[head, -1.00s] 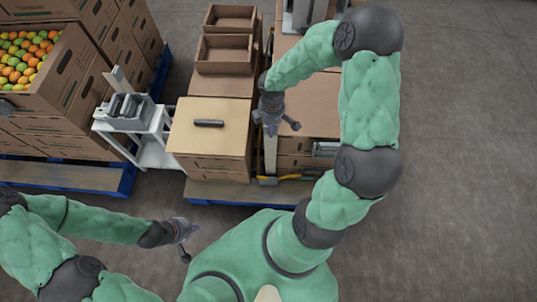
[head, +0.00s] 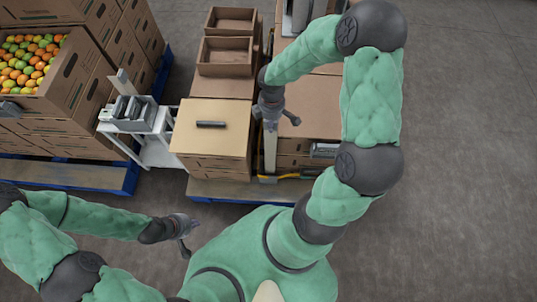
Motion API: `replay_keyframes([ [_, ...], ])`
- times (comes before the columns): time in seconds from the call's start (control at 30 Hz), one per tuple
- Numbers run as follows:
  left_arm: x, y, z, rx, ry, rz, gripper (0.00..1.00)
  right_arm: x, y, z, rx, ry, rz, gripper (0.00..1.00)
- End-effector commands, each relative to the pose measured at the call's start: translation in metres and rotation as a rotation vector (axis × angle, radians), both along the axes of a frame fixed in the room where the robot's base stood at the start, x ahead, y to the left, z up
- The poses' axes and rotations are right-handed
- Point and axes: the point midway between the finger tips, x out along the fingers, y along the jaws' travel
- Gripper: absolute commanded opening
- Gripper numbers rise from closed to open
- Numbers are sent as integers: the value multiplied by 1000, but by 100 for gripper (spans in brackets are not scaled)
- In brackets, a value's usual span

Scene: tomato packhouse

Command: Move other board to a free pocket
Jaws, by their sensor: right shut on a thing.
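My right gripper (head: 271,108) is above the gap between two carton stacks. It is shut on a long cream board (head: 270,150) that hangs upright below it. The board's lower end is down by the pallet edge; whether it touches anything there I cannot tell. A second pale board (head: 124,77) stands upright in a grey rack (head: 128,110) on a white stand at the left. The rack's individual pockets are too small to make out clearly. My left gripper (head: 190,238) is open and empty, low in front of the cartons.
A closed carton (head: 210,140) with a dark bar (head: 211,124) on top is left of the held board. Open empty trays (head: 224,57) sit behind it. A crate of tomatoes (head: 30,60) is far left. Yellow-black items (head: 290,176) lie by the pallet. The floor right is clear.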

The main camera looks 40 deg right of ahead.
Motion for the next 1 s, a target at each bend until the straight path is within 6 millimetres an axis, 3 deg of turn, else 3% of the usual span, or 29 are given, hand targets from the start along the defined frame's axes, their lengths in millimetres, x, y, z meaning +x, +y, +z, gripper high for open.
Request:
replay_keyframes([
  [1.0,0,0,47,0,0,0,0,-1,0,55,-1,2,-1,0],
])
